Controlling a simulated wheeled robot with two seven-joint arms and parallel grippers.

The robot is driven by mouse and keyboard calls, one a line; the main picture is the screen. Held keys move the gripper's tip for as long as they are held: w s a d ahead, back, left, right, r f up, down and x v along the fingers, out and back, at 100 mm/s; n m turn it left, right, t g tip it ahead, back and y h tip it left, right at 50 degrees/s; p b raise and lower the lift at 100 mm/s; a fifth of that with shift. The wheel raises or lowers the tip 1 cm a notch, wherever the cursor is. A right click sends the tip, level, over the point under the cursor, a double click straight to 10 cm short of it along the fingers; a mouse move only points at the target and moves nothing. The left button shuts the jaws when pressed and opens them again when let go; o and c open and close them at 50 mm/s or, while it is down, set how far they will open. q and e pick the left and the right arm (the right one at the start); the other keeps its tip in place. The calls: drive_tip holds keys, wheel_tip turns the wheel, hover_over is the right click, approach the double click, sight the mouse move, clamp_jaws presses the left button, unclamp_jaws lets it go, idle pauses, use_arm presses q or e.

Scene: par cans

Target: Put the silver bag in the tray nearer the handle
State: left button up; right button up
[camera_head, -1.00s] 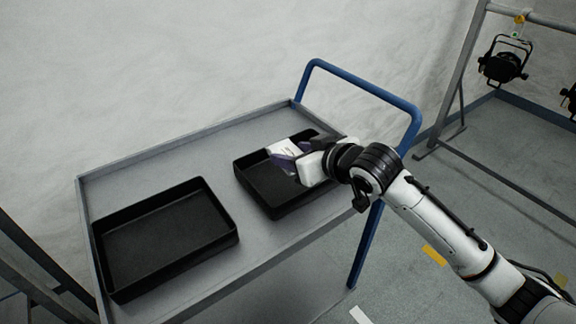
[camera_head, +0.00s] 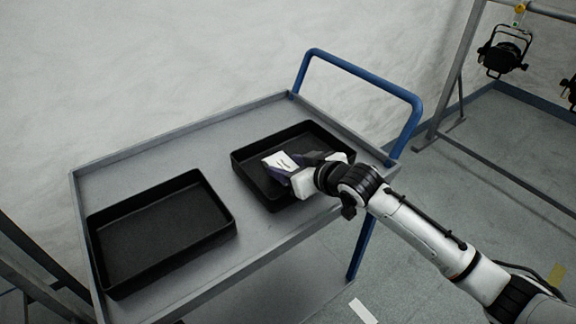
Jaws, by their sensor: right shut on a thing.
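The silver bag (camera_head: 277,162) shows as a small pale shape with a dark mark, over or inside the right-hand black tray (camera_head: 247,171), the one nearer the blue handle (camera_head: 366,84). My right gripper (camera_head: 287,171) is shut on the bag, low over that tray. The fingers hide part of the bag, and I cannot tell if it touches the tray floor. The other black tray (camera_head: 160,233) is at the left of the cart and is empty. My left gripper is not in view.
Both trays stand on a grey cart top (camera_head: 262,232) with a raised rim. Bare cart surface lies between them. A black par can (camera_head: 503,52) hangs from a metal frame at the upper right. A pale wall is behind the cart.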

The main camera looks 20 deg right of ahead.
drive_tip(key=o, duration=1.1)
drive_tip(key=shift+c, duration=0.2)
drive_tip(key=shift+s+r, duration=0.15)
drive_tip(key=shift+r, duration=0.05)
drive_tip(key=v, duration=1.1)
drive_tip(key=shift+s+d+p, duration=0.15)
drive_tip(key=shift+s+p, duration=0.15)
drive_tip(key=shift+p, duration=0.05)
